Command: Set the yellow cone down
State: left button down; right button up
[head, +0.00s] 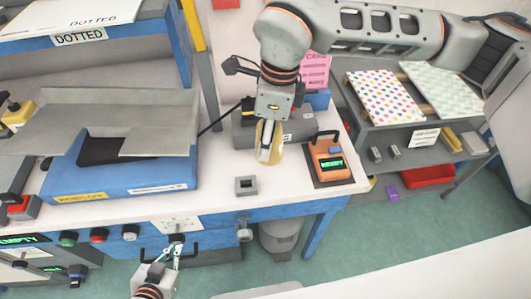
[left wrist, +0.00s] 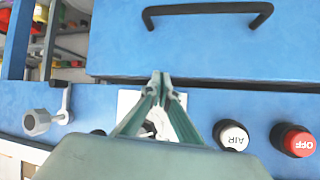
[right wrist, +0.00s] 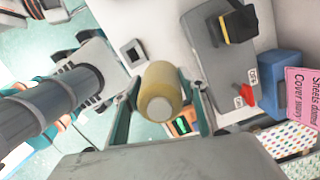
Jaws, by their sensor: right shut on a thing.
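The yellow cone (head: 273,150) is pale yellow and rounded. It is in my right gripper (head: 269,148), whose fingers are on either side of it. In the right wrist view the cone (right wrist: 163,90) shows its pale round end between the two fingers. It appears to be above the white tabletop (head: 215,200); whether it touches the surface is unclear. My left gripper (head: 172,248) is in front of the blue panel. In the left wrist view its fingertips (left wrist: 159,82) are together with nothing visible between them, in front of a round knob on a white plate.
A small grey square holder (head: 246,185) stands left of the cone near the table's front edge. An orange device (head: 329,160) with a green display stands to the right. A grey machine body (head: 245,130) is behind. A blue machine (head: 120,180) fills the left.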

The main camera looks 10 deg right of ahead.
jog(key=shift+f, duration=3.3)
jog(key=o, duration=0.8)
jog(key=shift+f, duration=0.2)
jog(key=o, duration=0.4)
jog(key=shift+r, duration=0.1)
jog(key=shift+o, duration=0.2)
